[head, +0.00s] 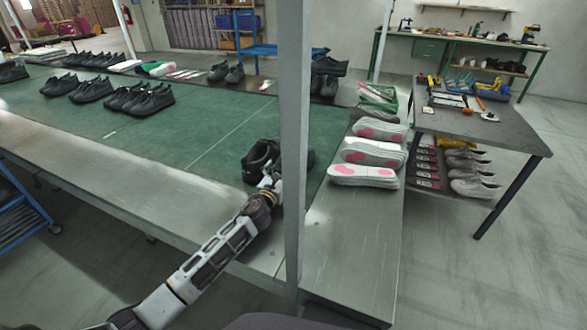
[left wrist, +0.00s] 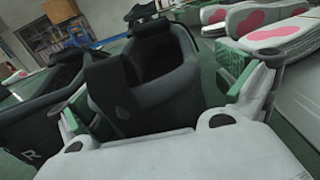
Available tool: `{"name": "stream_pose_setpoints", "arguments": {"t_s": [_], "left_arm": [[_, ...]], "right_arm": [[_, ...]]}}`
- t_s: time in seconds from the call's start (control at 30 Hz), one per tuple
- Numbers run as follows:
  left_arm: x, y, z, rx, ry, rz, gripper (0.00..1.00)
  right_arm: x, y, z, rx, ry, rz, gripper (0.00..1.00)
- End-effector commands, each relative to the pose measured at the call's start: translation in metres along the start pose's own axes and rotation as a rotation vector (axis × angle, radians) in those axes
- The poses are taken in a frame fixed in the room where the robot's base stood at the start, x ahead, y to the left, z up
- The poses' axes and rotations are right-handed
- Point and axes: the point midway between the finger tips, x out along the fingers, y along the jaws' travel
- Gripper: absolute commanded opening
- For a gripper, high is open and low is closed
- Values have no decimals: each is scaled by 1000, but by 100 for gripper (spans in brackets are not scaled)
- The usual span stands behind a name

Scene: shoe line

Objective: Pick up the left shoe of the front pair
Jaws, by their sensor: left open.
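The front pair of black shoes stands on the green mat, partly behind a grey post. One shoe (head: 258,160) shows left of the post, and a bit of the other (head: 311,158) shows to its right. My left gripper (head: 270,181) is at the near end of the pair. In the left wrist view my left gripper (left wrist: 160,95) is open, its green-padded fingers spread on either side of a black shoe (left wrist: 165,70) with an open collar. Another black shoe (left wrist: 30,115) beside it, at the left, bears a letter R. Finger contact cannot be told. My right gripper is not in view.
The grey post (head: 293,130) stands close to my left gripper. Stacked pink-and-white insoles (head: 362,176) lie on the bench to the right. More black shoes (head: 140,99) stand farther back on the green mat (head: 205,140). The mat left of the front pair is clear.

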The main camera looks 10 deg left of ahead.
Motion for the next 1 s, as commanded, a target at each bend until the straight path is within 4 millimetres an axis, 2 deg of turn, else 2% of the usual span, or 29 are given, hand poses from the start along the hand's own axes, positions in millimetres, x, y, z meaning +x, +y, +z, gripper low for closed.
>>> {"name": "stream_pose_setpoints", "arguments": {"t_s": [0.07, 0.5, 1.0], "left_arm": [[0, 0, 0, 0, 0, 0, 96], [0, 0, 2, 1, -3, 0, 42], [0, 0, 7, 1, -3, -1, 42]], "right_arm": [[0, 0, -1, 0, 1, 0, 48], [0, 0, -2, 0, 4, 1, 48], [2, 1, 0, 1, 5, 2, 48]]}}
